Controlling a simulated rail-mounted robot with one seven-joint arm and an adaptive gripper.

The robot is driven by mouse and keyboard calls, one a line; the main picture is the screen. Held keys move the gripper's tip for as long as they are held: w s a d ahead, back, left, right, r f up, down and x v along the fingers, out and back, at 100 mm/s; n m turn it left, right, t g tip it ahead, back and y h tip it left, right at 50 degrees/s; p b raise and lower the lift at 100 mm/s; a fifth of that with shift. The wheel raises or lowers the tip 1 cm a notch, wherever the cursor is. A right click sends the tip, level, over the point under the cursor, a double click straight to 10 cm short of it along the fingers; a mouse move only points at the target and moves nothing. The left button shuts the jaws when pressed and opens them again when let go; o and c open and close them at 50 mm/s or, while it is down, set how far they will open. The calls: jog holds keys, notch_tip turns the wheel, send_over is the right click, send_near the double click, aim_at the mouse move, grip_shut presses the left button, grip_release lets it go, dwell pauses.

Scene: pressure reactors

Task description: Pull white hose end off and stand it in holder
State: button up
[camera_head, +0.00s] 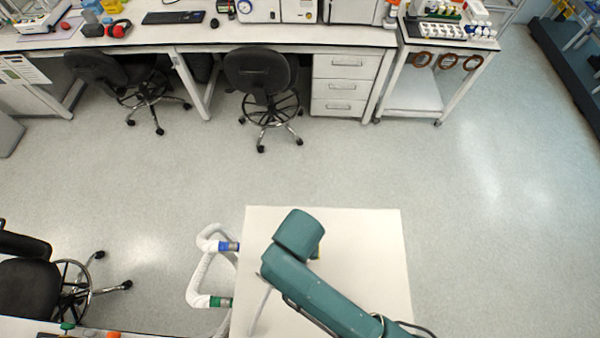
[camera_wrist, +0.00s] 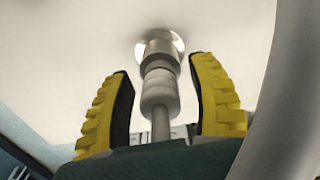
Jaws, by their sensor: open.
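In the wrist view a pale grey, stepped cylindrical hose end (camera_wrist: 160,92) sits against a shiny round port (camera_wrist: 160,45) on a white surface. A narrower grey stem runs down from it toward my gripper's palm. My gripper (camera_wrist: 161,68) is open, with one yellow-and-black finger on each side of the hose end and visible gaps on both sides. In the head view my teal arm hides the hose end and most of the gripper. I cannot make out a holder for certain in either view.
A large pale curved tube (camera_wrist: 282,110) passes close along the right in the wrist view. In the head view, white hoses (camera_head: 198,280) with blue and green bands stand left of the white top (camera_head: 365,235). Open floor lies behind it, before the benches and chairs.

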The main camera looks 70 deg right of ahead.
dwell(0.4)
grip_shut()
jog(key=shift+r, duration=3.05)
